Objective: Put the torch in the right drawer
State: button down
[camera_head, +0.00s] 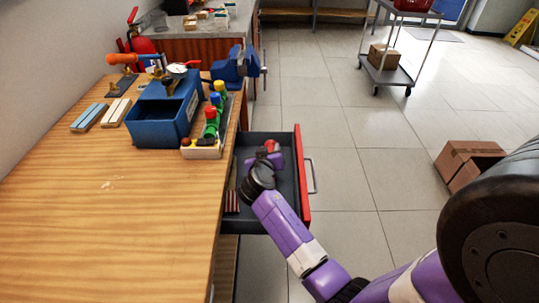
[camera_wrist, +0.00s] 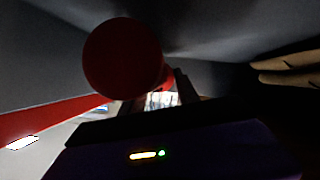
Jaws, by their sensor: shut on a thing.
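The red torch (camera_wrist: 122,60) is held in my gripper, its round red end large in the wrist view. In the head view only a small red part of it (camera_head: 270,146) shows beyond my wrist. My gripper (camera_head: 274,158) is shut on the torch and reaches down inside the open drawer. In the wrist view the fingers (camera_wrist: 160,98) are dark and partly hidden behind the torch. The drawer (camera_head: 303,180) has a grey inside and a red front, and is pulled out from the bench's right side. I cannot tell whether the torch touches the drawer floor.
The drawer also holds a striped item (camera_head: 232,202) and beige pieces (camera_wrist: 285,70). On the wooden bench (camera_head: 120,220) stand a blue bin (camera_head: 160,120), a tray of coloured items (camera_head: 203,152) and a blue vise (camera_head: 236,65). A cardboard box (camera_head: 466,163) lies on the floor at right.

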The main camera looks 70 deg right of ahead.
jog(key=shift+f, duration=0.85)
jog(key=shift+f, duration=0.1)
jog(key=c, duration=0.9)
grip_release()
jog(key=shift+r, duration=0.2)
jog(key=v, duration=0.7)
jog(key=shift+a, duration=0.25)
